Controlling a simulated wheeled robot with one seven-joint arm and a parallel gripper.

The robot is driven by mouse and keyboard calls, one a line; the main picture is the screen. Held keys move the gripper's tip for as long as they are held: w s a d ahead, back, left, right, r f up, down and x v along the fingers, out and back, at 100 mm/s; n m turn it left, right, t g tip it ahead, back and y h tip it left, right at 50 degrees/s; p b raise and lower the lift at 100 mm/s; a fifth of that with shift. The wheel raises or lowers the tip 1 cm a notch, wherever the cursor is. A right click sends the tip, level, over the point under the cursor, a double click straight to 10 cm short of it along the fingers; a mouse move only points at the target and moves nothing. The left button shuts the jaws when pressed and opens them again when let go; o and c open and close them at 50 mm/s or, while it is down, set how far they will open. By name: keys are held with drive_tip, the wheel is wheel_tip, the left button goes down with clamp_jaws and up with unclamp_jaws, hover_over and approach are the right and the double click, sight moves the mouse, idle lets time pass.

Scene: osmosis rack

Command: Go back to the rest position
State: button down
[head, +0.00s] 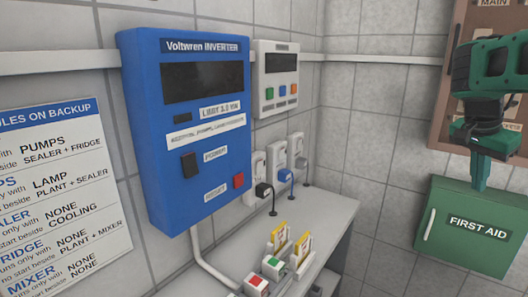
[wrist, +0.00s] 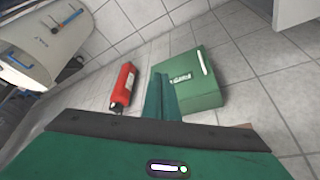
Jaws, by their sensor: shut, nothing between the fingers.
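My gripper (head: 480,172) is at the right of the head view, green, pointing down, in front of or above the green first aid box (head: 466,232). Its fingers are together and nothing shows between them. In the wrist view my gripper (wrist: 162,95) also appears closed and empty, with the first aid box (wrist: 195,82) just to the right of the fingers. I cannot tell whether the gripper touches the box.
A blue inverter (head: 190,120) and a small white panel (head: 276,80) hang on the tiled wall above a grey counter (head: 325,215) with switches. A rules sheet (head: 50,190) is at left. A red extinguisher (wrist: 123,88) and a white cylinder (wrist: 50,40) show in the wrist view.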

drive_tip(key=s+a+f+n+y, duration=0.1)
drive_tip(key=s+a+f+n, duration=0.2)
drive_tip(key=s, duration=0.4)
drive_tip(key=s+a+f+n+y, duration=0.2)
drive_tip(key=s+a+f+n, duration=0.1)
drive_tip(key=s+a+f, duration=0.3)
drive_tip(key=s+a+f+n+g+y, duration=0.1)
drive_tip(key=s+a+f+n, duration=0.2)
drive_tip(key=s+f, duration=0.3)
drive_tip(key=s+a, duration=0.1)
drive_tip(key=s, duration=0.3)
drive_tip(key=shift+s+a+f+y, duration=0.25)
drive_tip(key=shift+a+f+y, duration=0.05)
drive_tip(key=shift+a+f, duration=0.1)
drive_tip(key=shift+w+f, duration=0.2)
drive_tip(key=shift+w, duration=0.45)
